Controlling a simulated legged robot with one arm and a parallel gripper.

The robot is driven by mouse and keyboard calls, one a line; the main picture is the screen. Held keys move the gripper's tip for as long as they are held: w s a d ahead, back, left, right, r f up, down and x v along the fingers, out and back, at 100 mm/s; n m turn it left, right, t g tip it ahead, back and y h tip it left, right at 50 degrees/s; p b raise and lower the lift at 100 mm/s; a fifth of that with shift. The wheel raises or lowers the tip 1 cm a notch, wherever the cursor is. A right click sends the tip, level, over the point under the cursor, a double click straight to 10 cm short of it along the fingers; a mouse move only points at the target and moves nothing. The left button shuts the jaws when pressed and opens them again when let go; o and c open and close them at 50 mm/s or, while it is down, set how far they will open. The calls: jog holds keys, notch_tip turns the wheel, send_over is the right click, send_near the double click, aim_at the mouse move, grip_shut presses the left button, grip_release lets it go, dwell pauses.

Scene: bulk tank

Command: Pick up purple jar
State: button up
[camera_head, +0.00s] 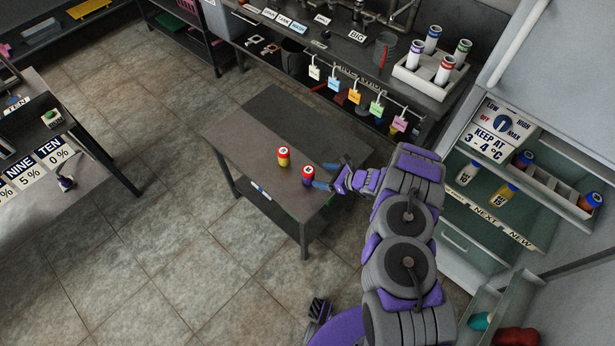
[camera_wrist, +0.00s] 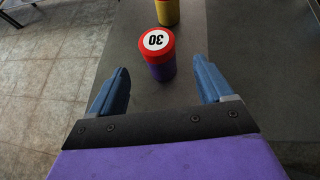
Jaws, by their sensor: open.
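The purple jar (camera_head: 307,176) with a red lid stands upright on a low grey table (camera_head: 232,139). In the wrist view the purple jar (camera_wrist: 161,70) shows its red lid with a white label reading 30. My gripper (camera_head: 325,180) is at the jar's right in the head view. In the wrist view my gripper (camera_wrist: 160,86) is open, its two blue fingers spread wide. The jar is ahead of the fingertips, between their lines, with clear space on both sides. Nothing is held.
A yellow jar (camera_head: 283,157) with a red lid stands just behind the purple one; it also shows in the wrist view (camera_wrist: 168,12). A small marker-like item (camera_head: 261,191) is at the table's front edge. An open fridge (camera_head: 487,205) is at the right.

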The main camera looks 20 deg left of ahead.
aim_at(308, 169)
jog(key=b+x, duration=0.2)
jog(key=x, duration=0.6)
jog(key=shift+a+r, duration=0.1)
jog(key=shift+r, duration=0.15)
jog(key=c, duration=1.1)
jog(key=shift+r, duration=0.65)
notch_tip(308, 169, up, 3)
jog(key=shift+f+p, duration=0.2)
jog(key=shift+p, duration=0.45)
jog(key=s+d+r+p, duration=0.1)
jog(key=s+d+p, duration=0.2)
jog(key=s+d, duration=0.8)
jog(key=shift+s, duration=0.4)
